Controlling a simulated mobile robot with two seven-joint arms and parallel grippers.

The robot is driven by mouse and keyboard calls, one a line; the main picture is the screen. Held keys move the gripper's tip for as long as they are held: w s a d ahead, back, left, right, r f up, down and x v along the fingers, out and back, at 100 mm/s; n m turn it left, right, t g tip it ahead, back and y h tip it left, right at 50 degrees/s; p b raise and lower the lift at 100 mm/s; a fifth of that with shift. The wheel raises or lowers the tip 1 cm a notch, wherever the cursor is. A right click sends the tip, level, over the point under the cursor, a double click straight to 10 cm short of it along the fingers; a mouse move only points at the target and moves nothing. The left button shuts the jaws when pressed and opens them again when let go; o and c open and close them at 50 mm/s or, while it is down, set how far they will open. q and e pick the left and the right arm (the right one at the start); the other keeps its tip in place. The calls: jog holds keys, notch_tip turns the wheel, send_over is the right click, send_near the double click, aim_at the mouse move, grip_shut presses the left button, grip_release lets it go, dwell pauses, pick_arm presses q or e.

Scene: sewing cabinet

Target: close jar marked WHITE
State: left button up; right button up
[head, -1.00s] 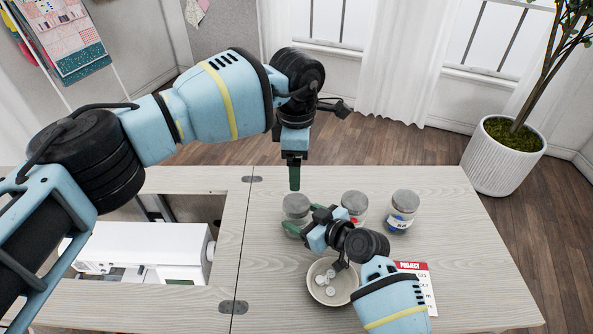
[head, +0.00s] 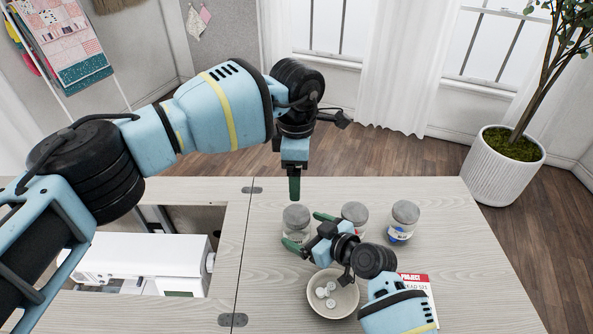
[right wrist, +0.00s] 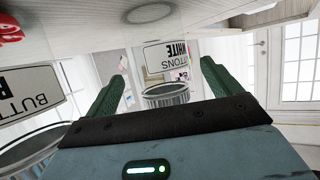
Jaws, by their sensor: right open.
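The WHITE buttons jar (head: 296,221) is the left of three glass jars on the table; its grey lid (head: 296,212) sits on top, and I cannot tell if it is fully closed. In the right wrist view, upside down, its label (right wrist: 165,55) reads BUTTONS WHITE and its ribbed lid (right wrist: 167,96) shows. My right gripper (head: 306,231) is open, its green fingers on either side of the jar's line, apart from the lid in the wrist view (right wrist: 163,80). My left gripper (head: 294,188) points down behind the jar in the picture; whether it is open is hidden.
A middle jar (head: 354,213) with a red label and a right jar (head: 403,222) with a blue label stand close by. A bowl of buttons (head: 314,306) and a red-topped project card (head: 416,281) lie in front. A sewing machine (head: 140,262) sits at left.

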jog(key=v, duration=0.6)
jog(key=shift+s, duration=0.15)
jog(key=shift+d, duration=0.15)
